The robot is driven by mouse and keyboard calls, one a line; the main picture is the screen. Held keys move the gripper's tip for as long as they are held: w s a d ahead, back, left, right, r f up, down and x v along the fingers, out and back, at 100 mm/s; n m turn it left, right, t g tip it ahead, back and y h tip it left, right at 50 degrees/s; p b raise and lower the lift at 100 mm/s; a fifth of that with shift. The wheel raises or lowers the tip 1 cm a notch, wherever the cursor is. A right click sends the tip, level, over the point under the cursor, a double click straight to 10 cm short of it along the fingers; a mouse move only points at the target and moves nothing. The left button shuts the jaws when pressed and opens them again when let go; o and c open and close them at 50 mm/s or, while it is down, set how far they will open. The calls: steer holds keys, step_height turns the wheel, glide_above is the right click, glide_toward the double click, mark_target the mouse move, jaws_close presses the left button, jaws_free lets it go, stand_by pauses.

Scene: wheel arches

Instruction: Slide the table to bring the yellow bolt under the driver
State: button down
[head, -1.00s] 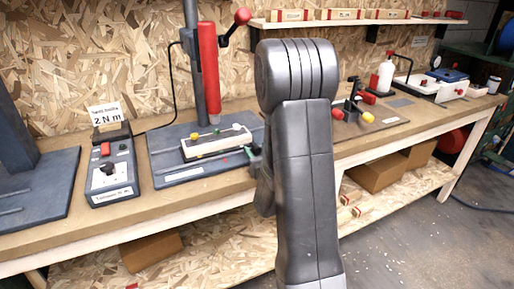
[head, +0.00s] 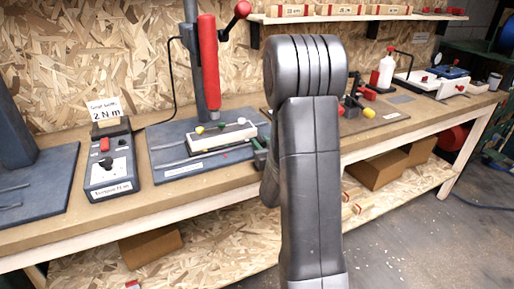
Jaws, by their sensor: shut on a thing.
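The sliding table (head: 234,133) is a pale block on a dark slide, set across a blue-grey base plate (head: 165,159). On top are a yellow bolt (head: 200,129) at the left, a green bolt (head: 222,125) in the middle and a white bolt (head: 242,120) at the right. The red driver (head: 208,60) hangs upright above. Its tip (head: 214,112) is between the yellow and green bolts in the picture, the yellow one being left of it. My gripper (head: 260,158) is at the table's right end, shut on it; my arm hides most of the gripper.
A torque control box (head: 112,172) with a "2 N m" sign (head: 103,110) stands left of the base plate. A red-knobbed lever (head: 242,9) sticks out beside the driver. Another fixture (head: 350,112) stands to the right, behind my arm.

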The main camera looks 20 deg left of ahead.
steer(key=w+d+b, duration=0.1)
steer(key=w+d, duration=0.2)
steer(key=shift+w+b, duration=0.2)
steer(key=shift+b, duration=0.2)
steer(key=shift+w+d+r, duration=0.1)
steer(key=shift+w+d, duration=0.2)
steer(key=shift+w, duration=0.05)
steer(key=c, duration=1.5)
jaws_free()
steer(key=o, duration=0.4)
steer(key=shift+w+d, duration=0.1)
steer(key=shift+w, duration=0.05)
steer(key=shift+c, duration=0.2)
steer(key=b+v, duration=0.1)
steer(key=v, duration=1.3)
